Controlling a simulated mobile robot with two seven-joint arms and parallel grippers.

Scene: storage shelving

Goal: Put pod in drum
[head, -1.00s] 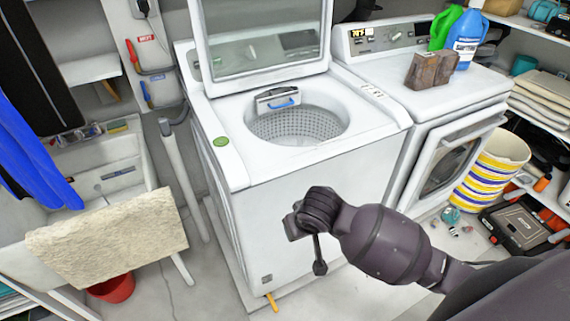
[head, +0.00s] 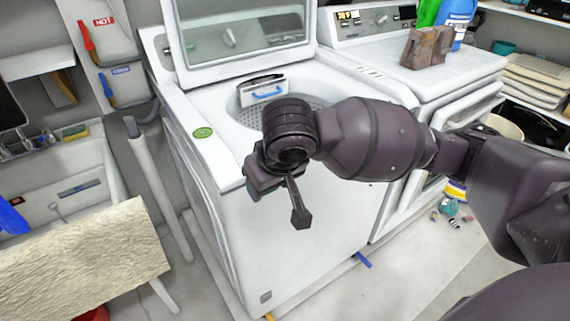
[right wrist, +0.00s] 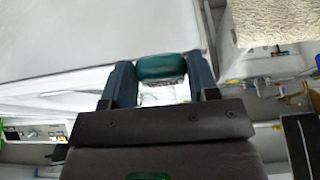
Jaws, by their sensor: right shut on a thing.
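The open top-load washer (head: 290,225) stands in the middle of the head view with its lid raised. Its perforated drum (head: 314,101) shows through the round opening, partly hidden behind my right arm. My right gripper (head: 260,187) is in front of the washer's top front edge, below the opening and outside it. In the right wrist view, its two fingers (right wrist: 161,82) are shut on a teal-green rounded pod (right wrist: 161,67). In the head view the pod is mostly hidden by the gripper. My left gripper is not in view.
A round green mark (head: 203,133) is on the washer's top left. The raised lid (head: 245,42) bounds the opening at the back. A dryer (head: 430,75) with a brown block (head: 426,46) stands to the right, a sink (head: 70,185) to the left.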

